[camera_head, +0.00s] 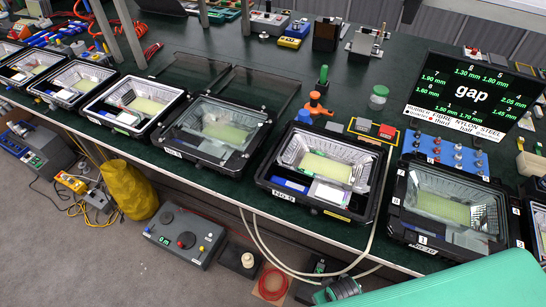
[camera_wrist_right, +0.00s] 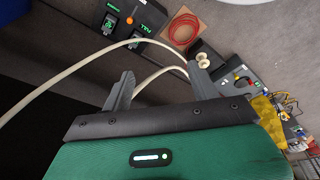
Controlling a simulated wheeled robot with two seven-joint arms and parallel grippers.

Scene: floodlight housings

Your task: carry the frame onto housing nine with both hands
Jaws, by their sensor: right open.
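Housing nine (camera_head: 325,168), labelled NO 9, is an open black box on the bench with a shiny reflector and a yellow-green panel inside. No separate frame shows over it. A dark glazed frame (camera_head: 233,137) lies over the housing to its left; I cannot tell whether this is the task's frame. My right gripper (camera_wrist_right: 160,85) is open and empty in the right wrist view, with the floor and a pale cable beyond its fingers. In the head view my green right arm comes in at the bottom right, in front of the bench. My left gripper is in neither view.
Housing ten (camera_head: 445,205) stands to the right; several more stand left. An orange-handled tool (camera_head: 315,105) is close behind housing nine. Pale cables hang off the bench front. A grey control box (camera_head: 186,236) is on the floor.

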